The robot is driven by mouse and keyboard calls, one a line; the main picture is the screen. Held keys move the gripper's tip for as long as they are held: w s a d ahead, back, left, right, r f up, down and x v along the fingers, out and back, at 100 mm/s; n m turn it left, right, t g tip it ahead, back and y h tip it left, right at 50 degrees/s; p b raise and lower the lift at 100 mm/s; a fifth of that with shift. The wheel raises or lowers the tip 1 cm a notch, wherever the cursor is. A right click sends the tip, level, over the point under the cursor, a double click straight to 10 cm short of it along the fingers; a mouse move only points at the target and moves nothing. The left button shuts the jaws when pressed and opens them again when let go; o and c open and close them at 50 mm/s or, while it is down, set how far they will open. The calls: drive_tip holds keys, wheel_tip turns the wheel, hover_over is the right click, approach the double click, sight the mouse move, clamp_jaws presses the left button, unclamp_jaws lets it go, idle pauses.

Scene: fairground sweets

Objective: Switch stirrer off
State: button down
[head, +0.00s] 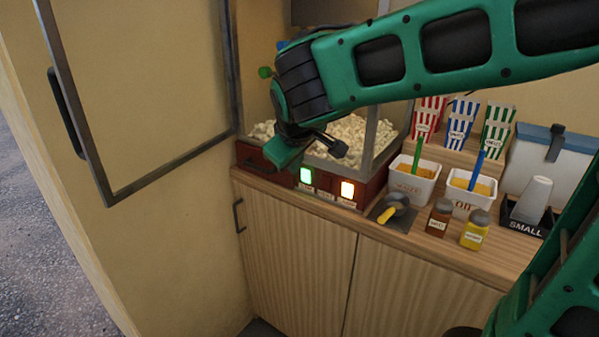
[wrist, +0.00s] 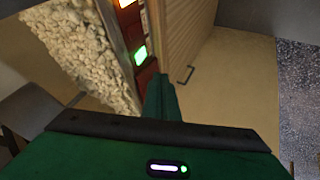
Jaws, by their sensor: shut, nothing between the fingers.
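The popcorn machine has a dark red base (head: 372,190) with two lit switches on its front. One switch glows green (head: 306,174); the other, to its right, glows orange-white (head: 348,189). The labels below them are too small to read, so I cannot tell which is the stirrer's. In the wrist view the green switch (wrist: 140,54) is just beyond my gripper's tip, and the orange switch (wrist: 125,3) is at the top edge. My gripper (head: 282,158) is shut and empty, left of the green switch and close to the machine's front. I cannot tell whether it touches anything.
Popcorn (head: 350,135) fills the machine's case. An open framed door (head: 150,85) stands at left. On the counter (head: 420,236) are a scoop (head: 392,209), two shaker jars (head: 439,218), white tubs (head: 414,180), striped boxes (head: 461,124) and a cup tray (head: 526,222). Wooden cupboard doors (head: 300,260) are below.

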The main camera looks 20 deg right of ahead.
approach(302, 176)
wheel_tip(302, 176, down, 4)
drive_tip(key=a, duration=0.3)
drive_tip(key=shift+w+d+f, duration=0.1)
drive_tip(key=shift+w+d, duration=0.6)
drive_tip(key=shift+d, duration=0.2)
drive_tip(key=shift+w+d, duration=0.65)
drive_tip(key=shift+d, duration=0.2)
drive_tip(key=shift+w+d, duration=0.15)
drive_tip(key=shift+d, duration=0.1)
